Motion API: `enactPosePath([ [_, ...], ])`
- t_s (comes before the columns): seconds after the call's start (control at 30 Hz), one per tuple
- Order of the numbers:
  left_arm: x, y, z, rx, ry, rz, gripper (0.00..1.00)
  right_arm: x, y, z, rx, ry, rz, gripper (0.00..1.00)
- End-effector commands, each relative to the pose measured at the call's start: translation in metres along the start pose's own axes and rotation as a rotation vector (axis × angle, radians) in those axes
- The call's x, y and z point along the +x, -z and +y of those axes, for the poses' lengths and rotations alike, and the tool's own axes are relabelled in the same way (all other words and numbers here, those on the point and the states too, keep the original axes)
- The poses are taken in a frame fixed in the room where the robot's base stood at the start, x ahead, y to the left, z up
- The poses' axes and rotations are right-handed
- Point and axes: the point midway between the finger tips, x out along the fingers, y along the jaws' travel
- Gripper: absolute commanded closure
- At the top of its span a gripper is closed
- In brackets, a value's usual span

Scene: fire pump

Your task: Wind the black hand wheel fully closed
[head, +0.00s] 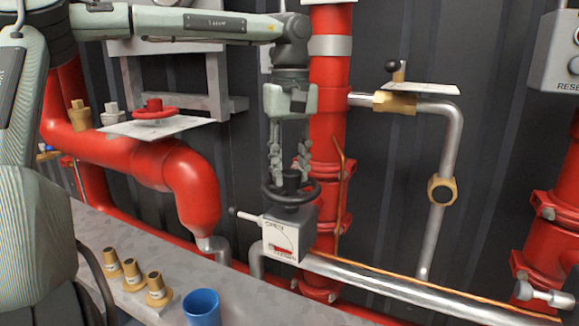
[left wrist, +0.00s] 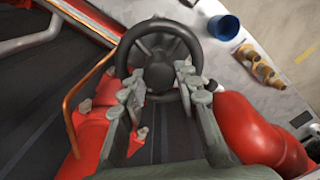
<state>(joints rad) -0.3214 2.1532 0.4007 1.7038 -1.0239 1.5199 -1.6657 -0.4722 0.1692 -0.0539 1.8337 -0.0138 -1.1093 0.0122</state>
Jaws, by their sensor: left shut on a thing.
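The black hand wheel (head: 290,194) sits on top of a grey valve box (head: 302,228) in front of the red vertical pipe. The box's white face (head: 281,238) has lettering, apparently open at the top and closed lower down, with a red mark near the bottom. My left gripper (head: 289,176) points down from above and is shut on the wheel. In the left wrist view the wheel (left wrist: 158,48) shows its rim, spokes and hub, with the fingers (left wrist: 160,88) on either side of the hub near the close rim. The exact contact is hidden. My right gripper is not in view.
A red vertical pipe (head: 329,100) stands right behind the wheel, with a thin copper line beside it. A red hand wheel (head: 155,110) is at the left. Brass fittings (head: 132,270) and a blue cup (head: 201,307) stand on the grey ledge. A small lever (head: 247,215) sticks out left of the box.

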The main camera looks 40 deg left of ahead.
Motion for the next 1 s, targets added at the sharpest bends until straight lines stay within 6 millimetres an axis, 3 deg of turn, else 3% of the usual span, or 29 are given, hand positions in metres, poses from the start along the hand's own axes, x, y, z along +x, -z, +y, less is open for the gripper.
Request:
enactPosePath([
  [0.03, 0.001, -0.001, 0.0, 0.035, 0.001, -0.002, 1.0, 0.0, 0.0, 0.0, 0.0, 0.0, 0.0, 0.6],
  [0.07, 0.001, -0.001, 0.0, 0.03, 0.001, -0.002, 0.65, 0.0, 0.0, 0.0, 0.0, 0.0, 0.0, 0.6],
  [0.27, 0.0, 0.0, 0.0, 0.025, 0.001, -0.001, 0.41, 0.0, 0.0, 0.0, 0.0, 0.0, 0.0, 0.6],
  [0.57, -0.001, 0.0, 0.0, 0.023, 0.0, 0.0, 0.41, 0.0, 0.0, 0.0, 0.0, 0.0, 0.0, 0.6],
  [1.0, -0.042, 0.0, 0.0, 0.021, 0.0, 0.002, 0.41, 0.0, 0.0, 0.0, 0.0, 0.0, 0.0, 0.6],
])
